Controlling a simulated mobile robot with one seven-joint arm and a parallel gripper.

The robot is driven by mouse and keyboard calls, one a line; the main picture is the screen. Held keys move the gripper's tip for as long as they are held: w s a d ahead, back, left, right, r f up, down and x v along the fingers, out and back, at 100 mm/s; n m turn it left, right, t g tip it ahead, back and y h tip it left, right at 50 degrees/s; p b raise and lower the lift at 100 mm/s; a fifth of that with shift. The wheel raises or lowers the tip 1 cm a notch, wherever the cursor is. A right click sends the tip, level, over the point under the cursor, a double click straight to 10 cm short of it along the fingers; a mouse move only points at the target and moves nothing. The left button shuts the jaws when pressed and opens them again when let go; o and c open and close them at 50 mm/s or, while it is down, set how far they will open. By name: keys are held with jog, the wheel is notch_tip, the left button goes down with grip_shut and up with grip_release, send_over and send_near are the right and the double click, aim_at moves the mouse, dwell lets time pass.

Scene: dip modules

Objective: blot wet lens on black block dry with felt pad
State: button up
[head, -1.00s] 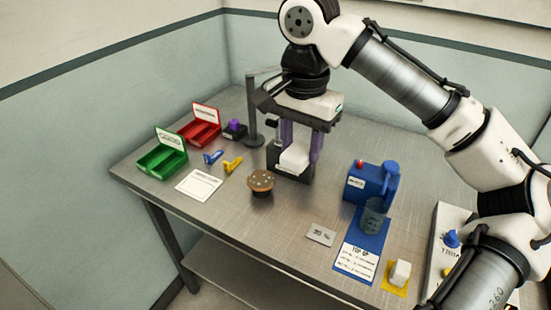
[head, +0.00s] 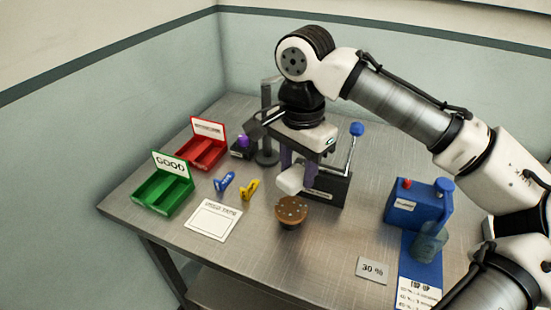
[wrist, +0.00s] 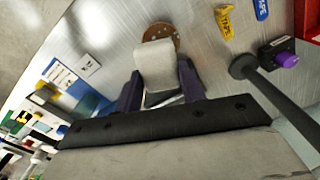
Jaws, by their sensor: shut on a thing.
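My gripper (head: 298,168) has purple fingers and is shut on a white pad (head: 290,180), which I take to be the felt pad. In the wrist view the pad (wrist: 157,65) sticks out between the two fingers (wrist: 158,92). The black block (head: 239,152) stands further back and to the left of my gripper, with a rounded purple lens (head: 243,141) on top. The block also shows at the right of the wrist view (wrist: 275,50). The pad is apart from the lens. Whether the lens is wet is too small to tell.
A dark post (head: 266,150) stands between the block and my gripper. A brown round dish (head: 291,212) is just in front of the pad. A black stand (head: 330,190) with a blue-knobbed lever is behind.

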aim_at(294, 206)
jog(key=shift+w+a+f, duration=0.15)
jog(key=shift+f, duration=0.05)
notch_tip(294, 206, down, 6)
jog(key=b, duration=0.5)
jog(key=shift+r+b, duration=0.1)
jog(key=shift+b, duration=0.25)
jog(key=shift+f, duration=0.55)
dwell(1.0)
jog(key=shift+r, duration=0.1)
dwell(1.4)
notch_tip(294, 206, up, 8)
jog(key=p, duration=0.7)
dwell(0.7)
